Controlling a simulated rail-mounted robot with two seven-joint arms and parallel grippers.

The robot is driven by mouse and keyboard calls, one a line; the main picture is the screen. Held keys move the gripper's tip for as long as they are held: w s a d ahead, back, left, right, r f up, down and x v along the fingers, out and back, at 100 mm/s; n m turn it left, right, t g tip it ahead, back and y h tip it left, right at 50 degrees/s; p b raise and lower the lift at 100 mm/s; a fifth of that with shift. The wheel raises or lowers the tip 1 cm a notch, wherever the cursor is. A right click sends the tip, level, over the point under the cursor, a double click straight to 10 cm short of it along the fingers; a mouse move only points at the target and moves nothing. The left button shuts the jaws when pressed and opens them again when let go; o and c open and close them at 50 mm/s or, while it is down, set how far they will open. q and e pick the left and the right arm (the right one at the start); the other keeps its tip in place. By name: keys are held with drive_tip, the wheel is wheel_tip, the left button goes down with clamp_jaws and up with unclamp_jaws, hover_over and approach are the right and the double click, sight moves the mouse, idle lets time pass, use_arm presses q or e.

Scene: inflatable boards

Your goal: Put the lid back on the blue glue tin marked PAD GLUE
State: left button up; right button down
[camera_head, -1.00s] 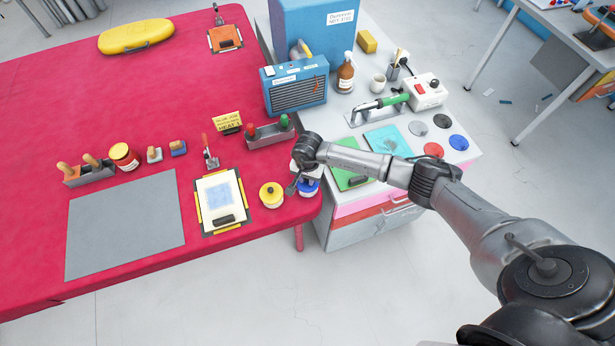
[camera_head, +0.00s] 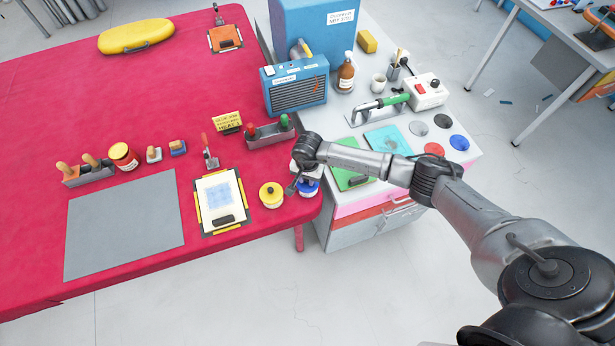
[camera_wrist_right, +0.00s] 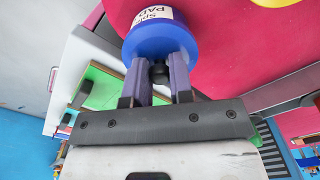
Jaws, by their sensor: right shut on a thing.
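The blue lid (camera_wrist_right: 160,40) has a black knob (camera_wrist_right: 160,72). My right gripper (camera_wrist_right: 160,68) is shut on this knob, one finger on each side. Beyond the lid, a white label (camera_wrist_right: 150,15) with partly readable black letters, including "PAD", shows on the blue glue tin. The lid is right at the tin's top; I cannot tell if it is fully seated. In the head view the blue tin (camera_head: 308,188) stands at the red table's right corner, partly hidden under my right gripper (camera_head: 306,178). My left gripper is not in view.
A tin with a yellow lid (camera_head: 271,192) stands just left of the blue one. A clipboard (camera_head: 222,203) lies further left. A tool holder (camera_head: 270,134) and a blue radio-like box (camera_head: 295,86) stand behind. The white cabinet (camera_head: 465,158) adjoins on the right.

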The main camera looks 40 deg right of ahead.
drive_tip(key=shift+c, duration=2.2)
unclamp_jaws()
drive_tip(key=shift+r, duration=0.15)
drive_tip(key=shift+r+p, duration=0.3)
drive_tip(key=shift+r, duration=0.05)
drive_tip(key=shift+r+p, duration=1.2)
drive_tip(key=shift+r, duration=0.7)
drive_tip(key=shift+r+p, duration=0.65)
drive_tip(key=shift+r, duration=0.45)
